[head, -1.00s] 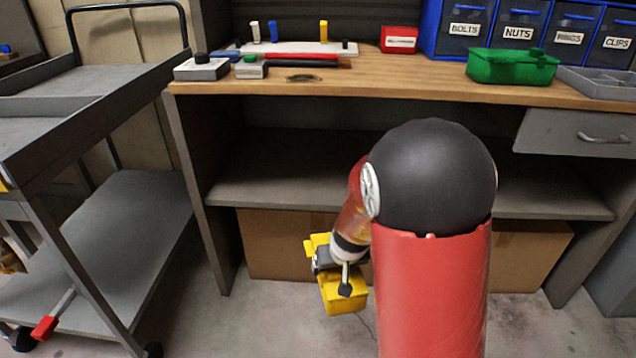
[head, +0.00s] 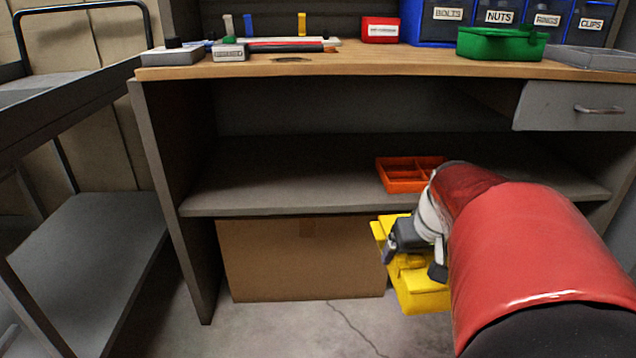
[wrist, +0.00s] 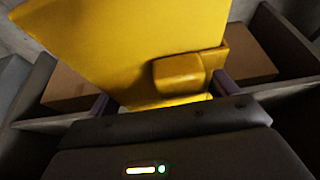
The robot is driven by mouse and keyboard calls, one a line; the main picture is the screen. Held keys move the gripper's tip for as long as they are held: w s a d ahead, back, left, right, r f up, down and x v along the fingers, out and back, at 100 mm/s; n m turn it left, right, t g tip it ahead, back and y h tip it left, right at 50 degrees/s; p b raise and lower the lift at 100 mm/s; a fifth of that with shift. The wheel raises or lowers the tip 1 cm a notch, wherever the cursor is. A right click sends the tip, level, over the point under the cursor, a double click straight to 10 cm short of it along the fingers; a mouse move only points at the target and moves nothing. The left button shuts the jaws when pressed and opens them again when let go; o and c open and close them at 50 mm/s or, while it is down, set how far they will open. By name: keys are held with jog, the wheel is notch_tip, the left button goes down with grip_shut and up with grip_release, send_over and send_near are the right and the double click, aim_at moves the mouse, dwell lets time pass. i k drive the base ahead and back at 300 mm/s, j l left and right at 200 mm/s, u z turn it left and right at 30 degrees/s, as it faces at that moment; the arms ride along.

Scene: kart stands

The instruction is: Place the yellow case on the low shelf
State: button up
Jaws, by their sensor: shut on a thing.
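The yellow case (head: 420,289) hangs in my gripper (head: 392,250), in front of the workbench and lower than the low shelf's front edge. In the wrist view the yellow case (wrist: 150,45) fills the upper middle, with my gripper's fingers (wrist: 160,95) at either side of its latch-like block. My gripper is shut on it. The low shelf (head: 290,182) is the grey board under the bench top. My arm hides part of the shelf's right side and part of the case.
An orange divided tray (head: 402,187) sits on the right half of the low shelf; the shelf's left half is clear. A cardboard box (head: 300,265) stands beneath. A grey cart (head: 90,250) is at left. A drawer (head: 575,107) hangs at upper right.

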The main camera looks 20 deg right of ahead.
aim_at(352, 180)
jog(key=i, duration=0.9)
